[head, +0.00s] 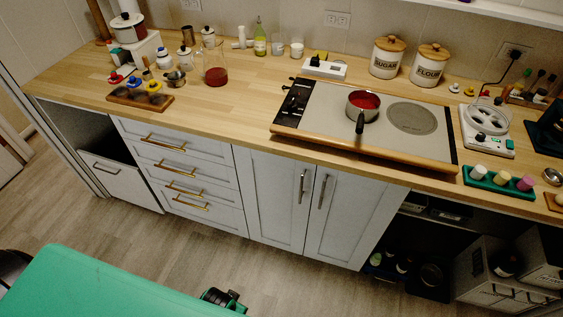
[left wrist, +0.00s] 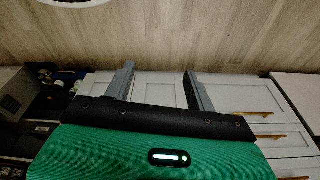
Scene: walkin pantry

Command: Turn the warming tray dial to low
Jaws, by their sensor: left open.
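A long flat tray (head: 372,140) with a beige top, black end strips and a wooden front rail lies on the counter; it looks like the warming tray. Its left strip carries black knobs (head: 292,103); their settings are too small to read. A small pot (head: 362,106) with red contents stands on it. A white appliance (head: 487,131) to the right also has a black knob. My left gripper (left wrist: 160,74) is open and empty in the left wrist view, above the floor and facing the cabinet fronts, away from the knobs. My right gripper is not in view.
The wooden counter (head: 235,102) has free room left of the tray. Behind the tray are a white box (head: 324,67) and sugar (head: 387,57) and flour (head: 429,65) canisters. A green holder (head: 499,182) stands at the right front. Drawers with gold handles (head: 187,173) lie below.

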